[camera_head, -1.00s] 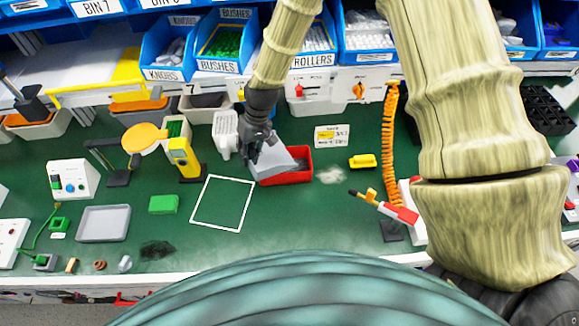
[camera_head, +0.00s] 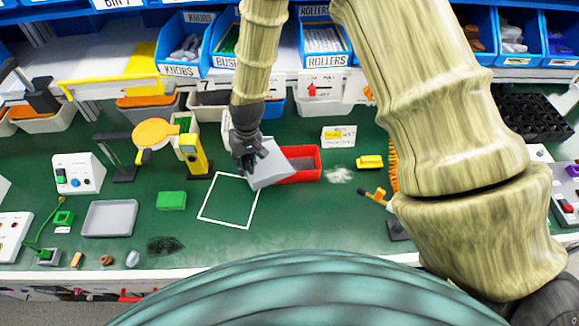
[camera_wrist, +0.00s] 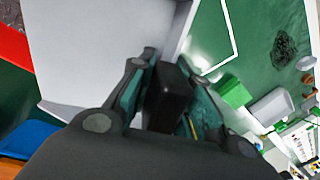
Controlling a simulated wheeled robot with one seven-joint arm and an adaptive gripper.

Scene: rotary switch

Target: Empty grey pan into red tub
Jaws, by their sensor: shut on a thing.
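The grey pan (camera_head: 274,166) is tilted, at the left end of the red tub (camera_head: 305,176), and hides part of it. My gripper (camera_head: 249,158) is shut on the pan's dark handle, left of the tub. In the wrist view, the pan (camera_wrist: 95,45) shows smooth bare grey faces, and the dark handle (camera_wrist: 168,92) sits between the fingers. I cannot tell how much of the pan's inside shows. Dark grey matter (camera_head: 301,162) shows in the tub. The tub's red rim (camera_wrist: 14,42) is at the wrist view's left edge.
A white outlined square (camera_head: 228,202) lies bare on the green bench, left of the tub. A pale spill patch (camera_head: 339,175) and a yellow block (camera_head: 370,161) are to the right. A yellow device (camera_head: 193,153) stands left of my gripper. Bins (camera_head: 325,43) line the back.

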